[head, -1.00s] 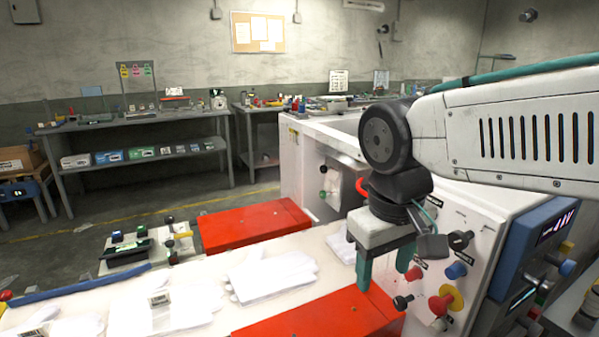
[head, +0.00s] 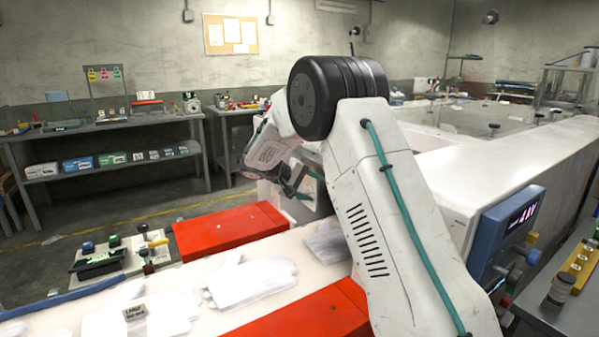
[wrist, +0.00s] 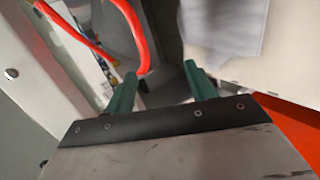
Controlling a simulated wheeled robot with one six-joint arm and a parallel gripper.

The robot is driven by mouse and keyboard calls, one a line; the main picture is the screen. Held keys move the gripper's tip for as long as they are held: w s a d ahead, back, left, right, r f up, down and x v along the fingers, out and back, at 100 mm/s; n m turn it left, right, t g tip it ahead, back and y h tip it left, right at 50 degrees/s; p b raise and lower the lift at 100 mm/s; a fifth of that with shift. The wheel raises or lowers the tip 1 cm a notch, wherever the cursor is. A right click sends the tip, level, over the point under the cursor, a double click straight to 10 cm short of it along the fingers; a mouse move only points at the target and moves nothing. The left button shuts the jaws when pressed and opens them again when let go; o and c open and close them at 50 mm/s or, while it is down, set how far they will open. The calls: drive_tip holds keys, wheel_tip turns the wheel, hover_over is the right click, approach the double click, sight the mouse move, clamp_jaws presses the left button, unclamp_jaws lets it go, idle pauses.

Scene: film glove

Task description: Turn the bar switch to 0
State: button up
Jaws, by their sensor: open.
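My gripper (head: 308,186) is at the far side of the white machine, partly hidden behind my own arm. In the wrist view its two green fingers (wrist: 160,88) are apart, with nothing between them. They point into a grey recess (wrist: 165,50). A red hose (wrist: 135,30) curves down close beyond the fingertips. I cannot make out the bar switch in either current view. My arm covers much of the machine's (head: 495,185) near side, where knobs and buttons showed earlier.
Red covers (head: 228,228) flank the pale belt, which carries white gloves (head: 250,280). A blue control box (head: 505,235) is at the right. In the wrist view a pale panel (wrist: 45,65) stands left and a red surface (wrist: 285,125) lies right.

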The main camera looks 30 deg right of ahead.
drive_tip(key=w+d+f+m+t+h, duration=0.1)
drive_tip(key=w+f+t+h, duration=0.15)
drive_tip(key=w, duration=0.55)
drive_tip(key=w+d+f+m+t+h, duration=0.1)
drive_tip(key=w+f+t+h, duration=0.15)
drive_tip(key=w, duration=0.55)
drive_tip(key=w+d+f+t+h, duration=0.2)
drive_tip(key=w+t+h, duration=0.1)
drive_tip(key=w, duration=0.4)
drive_tip(key=shift+w+x, duration=0.2)
drive_tip(key=shift+x, duration=3.3)
drive_tip(key=shift+a+r, duration=0.1)
drive_tip(key=c, duration=1)
